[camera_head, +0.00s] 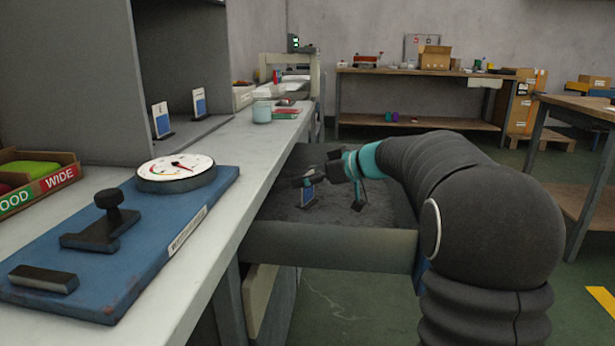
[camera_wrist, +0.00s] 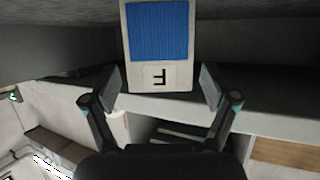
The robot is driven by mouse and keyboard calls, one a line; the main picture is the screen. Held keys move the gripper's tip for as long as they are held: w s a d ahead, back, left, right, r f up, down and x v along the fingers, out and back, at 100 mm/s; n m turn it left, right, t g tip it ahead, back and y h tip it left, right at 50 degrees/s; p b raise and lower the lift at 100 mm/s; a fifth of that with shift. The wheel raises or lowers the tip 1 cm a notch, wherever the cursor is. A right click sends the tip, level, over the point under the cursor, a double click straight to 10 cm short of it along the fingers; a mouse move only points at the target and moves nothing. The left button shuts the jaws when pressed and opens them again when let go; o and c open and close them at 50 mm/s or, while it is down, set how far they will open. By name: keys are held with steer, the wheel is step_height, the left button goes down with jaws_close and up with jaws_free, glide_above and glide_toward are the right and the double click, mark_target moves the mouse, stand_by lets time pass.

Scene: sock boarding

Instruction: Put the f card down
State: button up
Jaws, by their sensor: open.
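The f card (camera_wrist: 160,35) shows in the wrist view, with a blue panel and a black F that appears upside down. My gripper (camera_wrist: 161,82) is open, with one fingertip on each side of the card and a visible gap at both sides. In the head view a small blue and white card (camera_head: 307,196) stands upright in the grey tray (camera_head: 330,243) beside the bench. My gripper also shows there (camera_head: 312,178), close to this card. Its letter is too small to read in that view.
Two similar cards (camera_head: 162,119) (camera_head: 199,102) stand in the grey open cabinet on the bench (camera_head: 262,140). A round dial gauge (camera_head: 176,170) sits on a blue board (camera_head: 150,230) at the front left. Much of the tray floor around my gripper looks clear.

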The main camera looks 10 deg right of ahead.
steer(key=shift+r+p, duration=0.7)
steer(key=shift+p, duration=0.2)
steer(key=v, duration=0.7)
steer(key=shift+s+d, duration=0.15)
